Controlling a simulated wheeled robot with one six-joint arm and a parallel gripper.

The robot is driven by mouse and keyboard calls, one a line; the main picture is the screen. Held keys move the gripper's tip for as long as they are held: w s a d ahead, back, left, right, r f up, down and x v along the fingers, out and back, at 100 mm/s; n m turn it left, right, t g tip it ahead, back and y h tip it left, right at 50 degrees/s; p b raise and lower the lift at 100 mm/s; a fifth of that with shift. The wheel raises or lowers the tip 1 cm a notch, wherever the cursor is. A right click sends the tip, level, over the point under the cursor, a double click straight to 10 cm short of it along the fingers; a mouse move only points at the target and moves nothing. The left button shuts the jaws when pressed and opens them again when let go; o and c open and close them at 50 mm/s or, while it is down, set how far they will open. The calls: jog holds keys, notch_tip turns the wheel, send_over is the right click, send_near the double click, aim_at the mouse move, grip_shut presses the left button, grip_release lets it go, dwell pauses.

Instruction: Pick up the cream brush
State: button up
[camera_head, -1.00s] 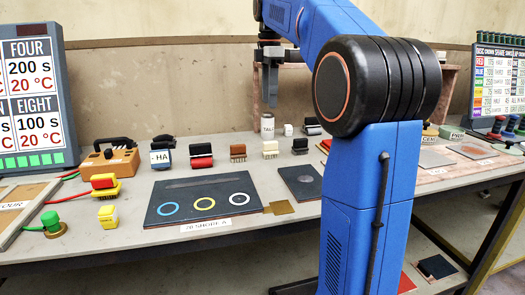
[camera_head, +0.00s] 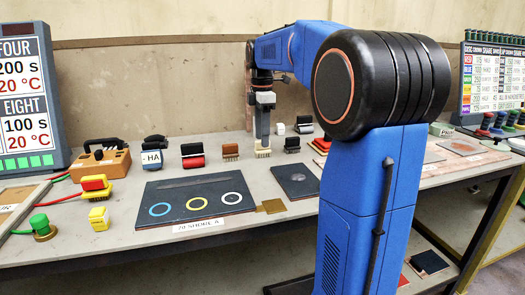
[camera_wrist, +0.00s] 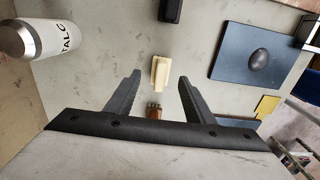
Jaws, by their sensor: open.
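The cream brush (camera_wrist: 160,72) stands on the bench and shows between the two fingertips in the wrist view, a little beyond them. My gripper (camera_wrist: 159,80) is open, with one finger on each side of the brush's line and a gap on both sides. In the head view my gripper (camera_head: 262,138) points down right above the cream brush (camera_head: 263,153), hiding most of it. I cannot tell how much height is left between them.
A brown brush (camera_head: 230,150) stands left of it and a black brush (camera_head: 292,145) right. A red-and-black roller (camera_head: 193,156) is further left. A dark plate with rings (camera_head: 200,205) lies in front. A talc bottle (camera_wrist: 32,40) is near in the wrist view.

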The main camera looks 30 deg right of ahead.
jog(key=shift+f, duration=1.7)
jog(key=c, duration=1.2)
jog(key=shift+o, duration=0.2)
jog(key=shift+r, duration=0.1)
notch_tip(320, 180, up, 10)
jog(key=shift+f, duration=0.1)
jog(key=o, duration=0.5)
jog(key=c, duration=0.4)
